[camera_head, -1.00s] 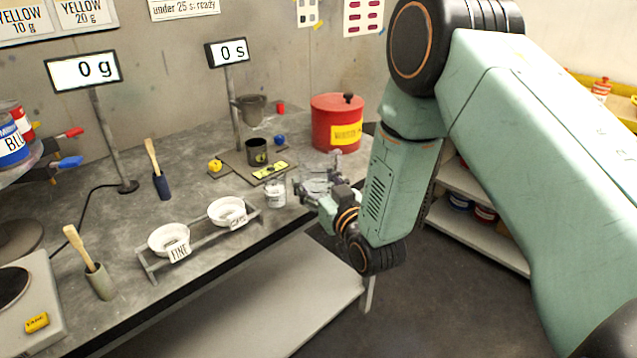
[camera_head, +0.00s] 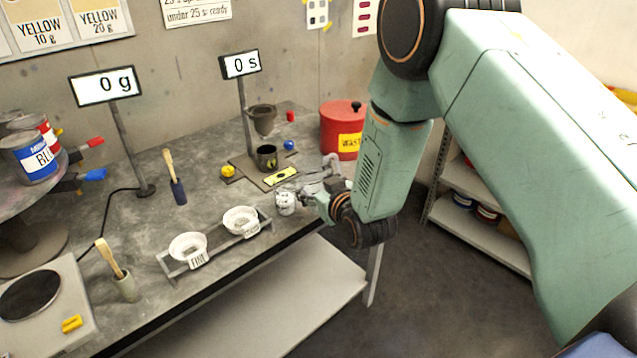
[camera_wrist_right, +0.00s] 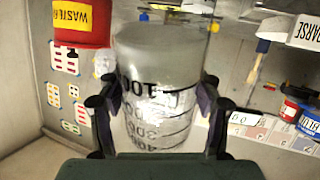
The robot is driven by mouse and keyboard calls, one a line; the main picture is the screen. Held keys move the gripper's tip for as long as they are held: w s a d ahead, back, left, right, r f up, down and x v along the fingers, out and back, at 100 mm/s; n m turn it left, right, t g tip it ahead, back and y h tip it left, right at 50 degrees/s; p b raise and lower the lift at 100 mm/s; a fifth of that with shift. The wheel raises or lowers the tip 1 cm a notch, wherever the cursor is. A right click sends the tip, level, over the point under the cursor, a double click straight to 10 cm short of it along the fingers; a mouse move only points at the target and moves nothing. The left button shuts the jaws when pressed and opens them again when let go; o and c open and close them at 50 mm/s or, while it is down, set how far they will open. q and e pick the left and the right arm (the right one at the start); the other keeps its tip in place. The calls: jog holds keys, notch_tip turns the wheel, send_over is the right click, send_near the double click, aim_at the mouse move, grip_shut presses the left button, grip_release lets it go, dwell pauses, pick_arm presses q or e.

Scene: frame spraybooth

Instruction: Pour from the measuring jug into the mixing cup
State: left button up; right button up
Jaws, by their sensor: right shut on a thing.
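The measuring jug is clear with black graduations; it fills the middle of the right wrist view (camera_wrist_right: 158,95), with greyish contents or base showing. My right gripper (camera_wrist_right: 155,105) is shut around its sides. In the head view my right gripper (camera_head: 316,187) is over the front edge of the bench, partly hiding the jug. A small pale cup with dark marks, apparently the mixing cup (camera_head: 285,204), stands on the bench just left of the gripper. I cannot tell if the jug touches it. My left gripper is out of view.
Two white strainers (camera_head: 188,247) sit in a rack left of the cup. A dark cup (camera_head: 267,158) stands beneath a funnel (camera_head: 262,118) behind. A red waste bin (camera_head: 340,130) is at the back right. Displays read 0 g (camera_head: 105,85) and 0 s (camera_head: 240,64).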

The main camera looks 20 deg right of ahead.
jog(key=shift+d+f, duration=0.1)
jog(key=shift+d, duration=0.05)
jog(key=shift+w, duration=0.1)
jog(key=shift+a, duration=0.3)
jog(key=shift+w+f+g, duration=0.2)
jog(key=shift+w+g, duration=0.2)
jog(key=shift+w, duration=0.2)
jog(key=shift+w+a+f+n+g+p, duration=0.3)
jog(key=shift+w+a+g+p, duration=0.1)
jog(key=shift+w+a, duration=0.15)
jog(key=shift+w, duration=0.1)
jog(key=shift+d+f, duration=0.1)
